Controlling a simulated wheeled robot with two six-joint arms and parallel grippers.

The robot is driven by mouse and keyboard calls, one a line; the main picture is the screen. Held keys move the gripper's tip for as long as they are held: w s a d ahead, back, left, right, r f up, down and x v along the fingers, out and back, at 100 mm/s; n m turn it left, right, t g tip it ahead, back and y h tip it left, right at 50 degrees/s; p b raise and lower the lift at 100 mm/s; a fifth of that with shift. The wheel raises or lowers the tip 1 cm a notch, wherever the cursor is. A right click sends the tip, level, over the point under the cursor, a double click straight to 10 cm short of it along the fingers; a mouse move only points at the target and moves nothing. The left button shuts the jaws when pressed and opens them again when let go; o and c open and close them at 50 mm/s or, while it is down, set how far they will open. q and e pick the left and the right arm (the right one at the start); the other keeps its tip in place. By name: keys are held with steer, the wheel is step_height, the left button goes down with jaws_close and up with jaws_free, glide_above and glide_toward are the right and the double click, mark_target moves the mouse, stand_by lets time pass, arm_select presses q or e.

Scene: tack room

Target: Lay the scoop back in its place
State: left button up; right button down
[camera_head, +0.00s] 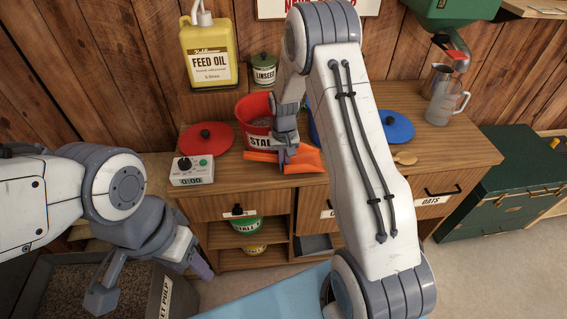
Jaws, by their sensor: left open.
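An orange object (308,160), which looks like the scoop, is at the front edge of the cabinet top (460,152), in front of the red bucket (256,128). My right gripper (285,155) is at this orange object, with its fingers partly hidden against it. I cannot tell whether they are closed on it or whether it rests on the wood. A small wooden scoop or spoon (405,158) lies on the cabinet top to the right. My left gripper (152,276) is open and empty, above the beet pulp bin (172,293) at lower left.
A red lid (206,137), a timer box (191,171), a blue lid (388,127) and a clear jug (445,98) stand on the cabinet. The yellow feed oil can (209,50) and linseed tin (264,70) are behind. My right arm hides the middle. A green chest (510,180) stands right.

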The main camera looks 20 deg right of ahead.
steer(key=shift+f+b, duration=0.45)
steer(key=shift+f, duration=0.2)
steer(key=c, duration=1)
jaws_free()
steer(key=shift+r, duration=0.1)
step_height(320, 180, up, 10)
steer(key=shift+r+b, duration=0.2)
steer(key=shift+b, duration=0.5)
steer(key=s+a+r+n, duration=0.35)
steer(key=s+a, duration=0.25)
steer(key=a, duration=0.2)
steer(key=s+a+r+n, duration=0.2)
steer(key=s+a+r, duration=0.2)
steer(key=s+a, duration=0.25)
steer(key=s+a+n, duration=0.2)
steer(key=s, duration=0.7)
steer(key=s+a+n+y, duration=0.1)
steer(key=s+a+n, duration=0.1)
steer(key=s, duration=0.7)
steer(key=shift+a+r+n, duration=0.35)
steer(key=shift+a+n, duration=0.05)
steer(key=shift+n, duration=0.15)
